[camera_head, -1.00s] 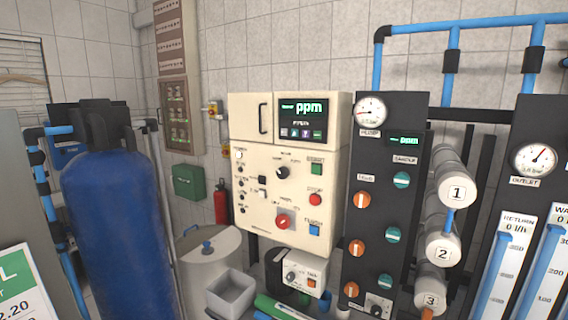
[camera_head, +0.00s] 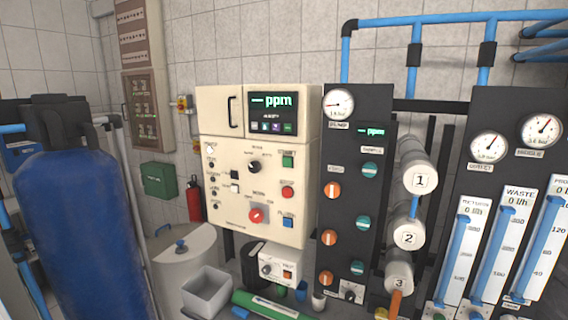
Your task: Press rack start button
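The cream control box (camera_head: 222,188) hangs on the tiled wall in the middle of the head view. The label by the green button is too small to read surely. A black knob (camera_head: 254,167) and a red rotary switch (camera_head: 256,215) sit to the left. A display (camera_head: 276,114) reading ppm is at the upper right. Neither gripper is in view.
A blue tank (camera_head: 80,230) stands at left. Right of the box is a dark valve panel (camera_head: 343,215) with gauge, then white numbered cylinders (camera_head: 417,178) and flow meters (camera_head: 503,250). A grey bin (camera_head: 206,292) and green cylinder (camera_head: 270,304) lie low in front.

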